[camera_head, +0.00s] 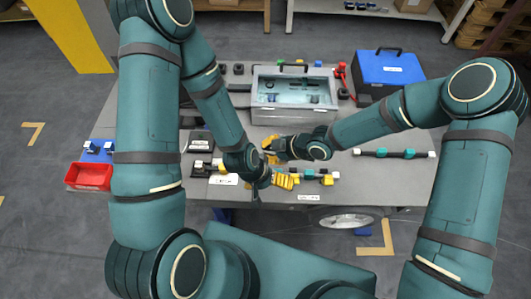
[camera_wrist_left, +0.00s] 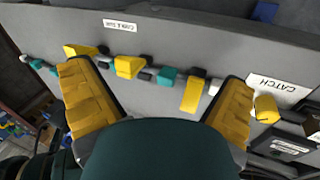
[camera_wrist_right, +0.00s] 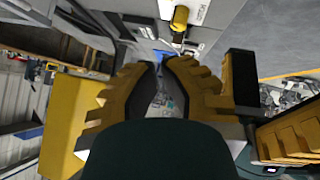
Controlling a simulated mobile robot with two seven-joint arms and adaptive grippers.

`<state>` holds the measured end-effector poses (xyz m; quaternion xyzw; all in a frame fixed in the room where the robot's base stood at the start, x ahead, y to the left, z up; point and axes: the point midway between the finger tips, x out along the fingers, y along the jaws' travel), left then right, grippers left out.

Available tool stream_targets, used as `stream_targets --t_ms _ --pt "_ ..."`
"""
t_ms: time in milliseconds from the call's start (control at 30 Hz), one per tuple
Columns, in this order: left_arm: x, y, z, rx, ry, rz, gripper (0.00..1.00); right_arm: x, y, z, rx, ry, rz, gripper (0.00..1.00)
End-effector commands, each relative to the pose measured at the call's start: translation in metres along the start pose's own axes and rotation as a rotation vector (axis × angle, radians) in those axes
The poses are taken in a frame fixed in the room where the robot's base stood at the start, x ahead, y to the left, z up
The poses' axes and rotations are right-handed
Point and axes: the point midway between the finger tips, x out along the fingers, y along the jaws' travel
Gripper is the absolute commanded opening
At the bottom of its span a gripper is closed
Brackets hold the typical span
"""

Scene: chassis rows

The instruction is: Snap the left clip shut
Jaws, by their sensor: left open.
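My left gripper (camera_head: 285,182) is open above the front row of parts. Its spread yellow fingers also show in the left wrist view (camera_wrist_left: 157,75). Between them runs a dark cable row with teal blocks (camera_wrist_left: 166,75) and yellow clip levers. One yellow lever (camera_wrist_left: 192,95) stands near the finger on the CATCH side, another (camera_wrist_left: 130,67) is near the middle. I cannot tell whether either lever is snapped. In the head view the arm and fingers hide part of the row. My right gripper (camera_head: 270,152) is behind the left one, fingertips close together (camera_wrist_right: 160,64), with nothing visible between them.
A grey case with a clear lid (camera_head: 293,92) and a blue toolbox (camera_head: 388,72) stand at the back. A red bin (camera_head: 90,176) is at the left edge. Another teal-and-black cable row (camera_head: 394,154) lies to the right. The two grippers are close together.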

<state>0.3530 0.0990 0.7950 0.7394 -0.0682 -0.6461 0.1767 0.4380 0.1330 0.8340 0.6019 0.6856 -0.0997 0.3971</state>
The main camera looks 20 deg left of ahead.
Motion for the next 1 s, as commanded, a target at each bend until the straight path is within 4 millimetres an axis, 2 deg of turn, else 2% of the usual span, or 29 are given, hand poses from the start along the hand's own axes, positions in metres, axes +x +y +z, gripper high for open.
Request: stream_targets --t_ms 33,200,400,600,1000 --pt "-0.004 0.001 -0.002 -0.002 0.003 -0.001 1.00 -0.012 0.002 -0.001 0.001 0.002 0.004 0.00" --pt "-0.016 0.005 -0.007 -0.006 0.014 -0.002 1.00 -0.043 0.005 -0.002 0.003 0.002 0.002 0.00" --pt "-0.032 0.011 -0.013 -0.009 0.027 -0.003 1.00 -0.068 0.006 -0.003 0.002 0.003 0.000 0.00" --pt "-0.039 0.013 -0.016 -0.011 0.033 -0.003 1.00 -0.078 0.006 -0.001 -0.001 0.003 0.000 0.00" --pt "-0.039 0.014 -0.016 -0.011 0.033 -0.002 1.00 -0.078 0.006 0.000 -0.001 0.002 0.000 0.00"
